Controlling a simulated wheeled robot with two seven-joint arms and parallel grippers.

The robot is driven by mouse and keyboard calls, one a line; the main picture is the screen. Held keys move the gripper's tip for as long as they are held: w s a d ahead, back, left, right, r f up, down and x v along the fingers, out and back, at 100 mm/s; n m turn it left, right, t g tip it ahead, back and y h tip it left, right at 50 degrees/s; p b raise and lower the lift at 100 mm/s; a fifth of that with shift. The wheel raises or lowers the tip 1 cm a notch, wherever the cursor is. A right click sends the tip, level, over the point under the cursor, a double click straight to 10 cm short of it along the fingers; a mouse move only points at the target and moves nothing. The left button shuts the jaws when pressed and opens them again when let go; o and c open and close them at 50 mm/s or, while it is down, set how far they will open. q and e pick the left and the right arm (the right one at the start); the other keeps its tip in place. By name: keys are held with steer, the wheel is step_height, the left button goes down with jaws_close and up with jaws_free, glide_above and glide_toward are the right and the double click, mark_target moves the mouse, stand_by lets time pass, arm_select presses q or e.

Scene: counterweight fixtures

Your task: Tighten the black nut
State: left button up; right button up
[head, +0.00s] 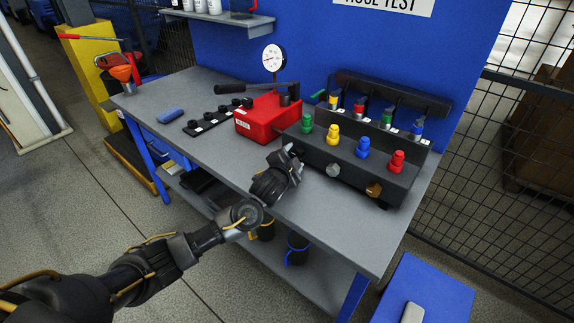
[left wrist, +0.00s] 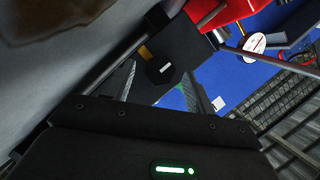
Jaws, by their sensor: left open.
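I cannot pick out the black nut for certain. A dark fixture (head: 345,165) on the bench carries green, yellow, blue and red caps on top. Its front face has a silver fitting (head: 333,170) and a brass fitting (head: 373,189). My left gripper (head: 293,154) is open and empty in front of the fixture's left end, above the bench's front edge. In the left wrist view its fingers (left wrist: 162,88) point toward a dark block with a small white label (left wrist: 166,68), with a gap between them. My right gripper is not in view.
A red pump box (head: 262,117) with a black handle and a gauge (head: 273,58) stands behind my left gripper. A strip with several black round pieces (head: 213,118) and a blue roll (head: 170,115) lie to the left. The bench's front right (head: 350,235) is clear.

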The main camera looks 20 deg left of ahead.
arm_select(q)
steer(key=v, duration=0.9)
steer(key=shift+s+a+b, duration=0.1)
steer(key=shift+s+b, duration=0.05)
steer(key=shift+b, duration=0.2)
